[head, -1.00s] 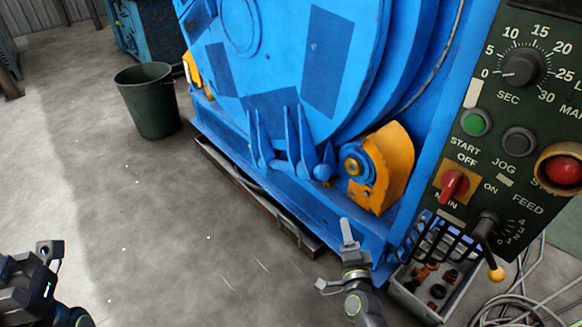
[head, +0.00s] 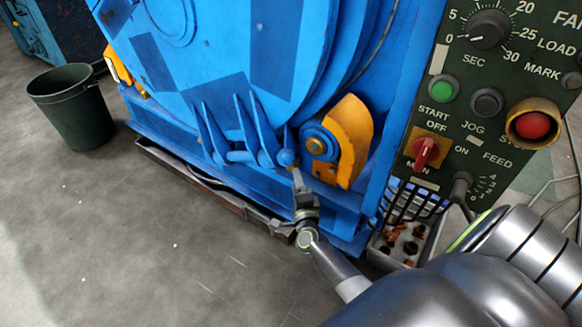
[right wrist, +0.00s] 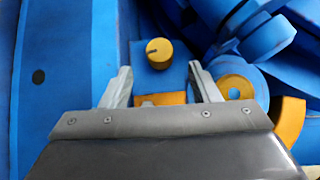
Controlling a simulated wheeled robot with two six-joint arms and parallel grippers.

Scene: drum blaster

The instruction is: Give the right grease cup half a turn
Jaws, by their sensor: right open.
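In the right wrist view, a round yellow cap with a dark line across its top, which looks like the right grease cup (right wrist: 159,53), sits on the blue machine frame. My right gripper (right wrist: 160,80) is open, with one finger on each side of the cap's line. The cap appears just beyond the fingertips, with nothing held. In the head view my right gripper (head: 298,178) is at the machine's lower front, beside the yellow roller bracket (head: 351,135). I cannot make out the cup there. My left gripper is out of view.
A yellow block (right wrist: 162,99) shows between the fingers, below the cap. The blue roller with a yellow hub (right wrist: 235,87) is close to the right finger. The control panel (head: 470,150) and a parts tray (head: 402,245) stand to the right. A green bin (head: 72,108) stands left.

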